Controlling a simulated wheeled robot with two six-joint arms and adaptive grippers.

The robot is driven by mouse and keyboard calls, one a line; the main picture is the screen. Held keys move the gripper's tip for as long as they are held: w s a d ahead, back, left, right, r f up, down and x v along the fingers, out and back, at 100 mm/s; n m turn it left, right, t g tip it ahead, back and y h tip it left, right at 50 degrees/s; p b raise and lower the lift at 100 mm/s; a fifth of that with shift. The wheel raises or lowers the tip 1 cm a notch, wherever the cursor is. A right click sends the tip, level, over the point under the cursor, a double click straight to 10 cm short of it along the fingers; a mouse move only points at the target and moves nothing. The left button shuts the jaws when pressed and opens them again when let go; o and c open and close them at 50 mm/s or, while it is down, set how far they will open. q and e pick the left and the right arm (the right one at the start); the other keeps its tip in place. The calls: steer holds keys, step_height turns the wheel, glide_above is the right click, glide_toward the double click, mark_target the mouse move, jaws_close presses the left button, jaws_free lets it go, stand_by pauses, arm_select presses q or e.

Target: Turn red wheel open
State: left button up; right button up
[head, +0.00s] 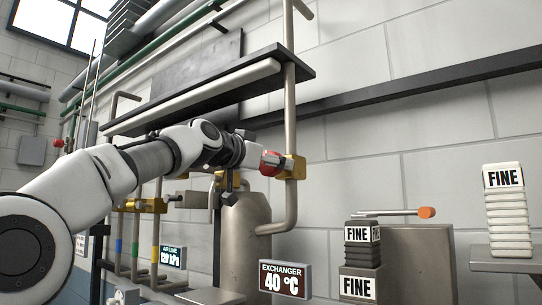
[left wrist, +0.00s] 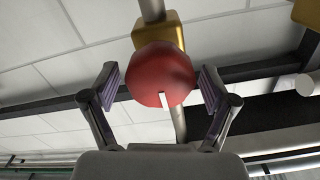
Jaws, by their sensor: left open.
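The red wheel (head: 270,163) sits on a brass valve body (head: 296,168) on a vertical pipe in the head view. In the left wrist view the red wheel (left wrist: 160,72) is round, with a small white mark at its lower edge, and the brass body (left wrist: 158,33) is behind it. My left gripper (head: 256,160) is at the wheel, its arm reaching in from the left. In the left wrist view my left gripper (left wrist: 160,90) is open, one finger on each side of the wheel, with gaps on both sides. My right gripper is not in view.
A dark shelf (head: 215,92) runs above the arm. A grey tank (head: 245,235) stands below the wheel. The exchanger display (head: 284,279) reads 40 °C. An orange-tipped rod (head: 395,212) lies on a grey block to the right.

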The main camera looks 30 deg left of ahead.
arm_select(q)
steer(key=shift+s+r, duration=0.1)
steer(key=shift+s, duration=0.2)
steer(key=shift+c, duration=1.4)
steer(key=c, duration=0.9)
